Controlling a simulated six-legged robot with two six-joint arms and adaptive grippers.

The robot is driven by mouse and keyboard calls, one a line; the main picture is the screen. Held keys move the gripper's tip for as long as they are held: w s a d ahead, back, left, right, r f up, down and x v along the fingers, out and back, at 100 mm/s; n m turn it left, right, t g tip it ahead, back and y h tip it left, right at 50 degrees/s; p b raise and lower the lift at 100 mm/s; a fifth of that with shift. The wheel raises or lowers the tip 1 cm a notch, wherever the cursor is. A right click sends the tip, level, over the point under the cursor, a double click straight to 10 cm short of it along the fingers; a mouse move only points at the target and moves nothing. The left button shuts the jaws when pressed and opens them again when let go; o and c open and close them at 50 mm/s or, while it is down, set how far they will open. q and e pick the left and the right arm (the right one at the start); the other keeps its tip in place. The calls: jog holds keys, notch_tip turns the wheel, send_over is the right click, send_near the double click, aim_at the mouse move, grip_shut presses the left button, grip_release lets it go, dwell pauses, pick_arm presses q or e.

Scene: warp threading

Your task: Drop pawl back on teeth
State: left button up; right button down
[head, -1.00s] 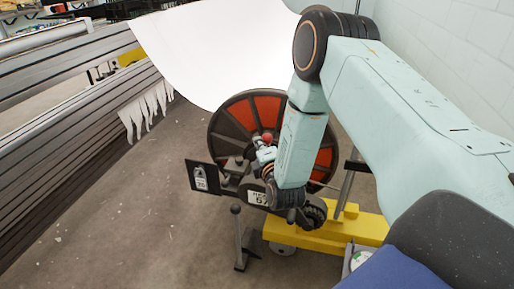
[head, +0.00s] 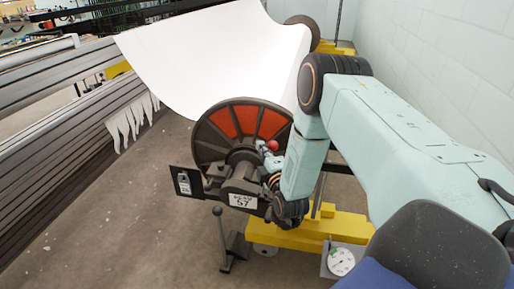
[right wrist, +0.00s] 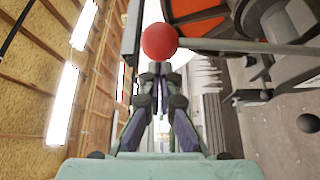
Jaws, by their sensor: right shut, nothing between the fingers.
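A red ball knob (head: 273,145) on a lever sits beside the hub of the warp beam, whose flange (head: 222,124) has orange and dark segments. The knob also shows in the right wrist view (right wrist: 159,42), directly beyond my fingertips, with its bar running right. I take this lever to be the pawl's handle. My right gripper (right wrist: 158,70) is shut and empty, close to the knob; I cannot tell whether it touches. In the head view the right gripper (head: 266,157) is small and partly hidden by my wrist. Pawl tip and teeth cannot be made out. My left gripper is out of view.
A black-knobbed floor lever (head: 218,212) stands in front of the beam. A yellow base (head: 305,232) and a round dial (head: 341,261) lie under my right arm. A white warp sheet (head: 220,55) spreads behind. Grey floor on the left is clear.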

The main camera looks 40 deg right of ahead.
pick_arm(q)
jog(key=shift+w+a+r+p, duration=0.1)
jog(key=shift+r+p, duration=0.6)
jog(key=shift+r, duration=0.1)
pick_arm(e)
jog(key=shift+s+d, duration=0.7)
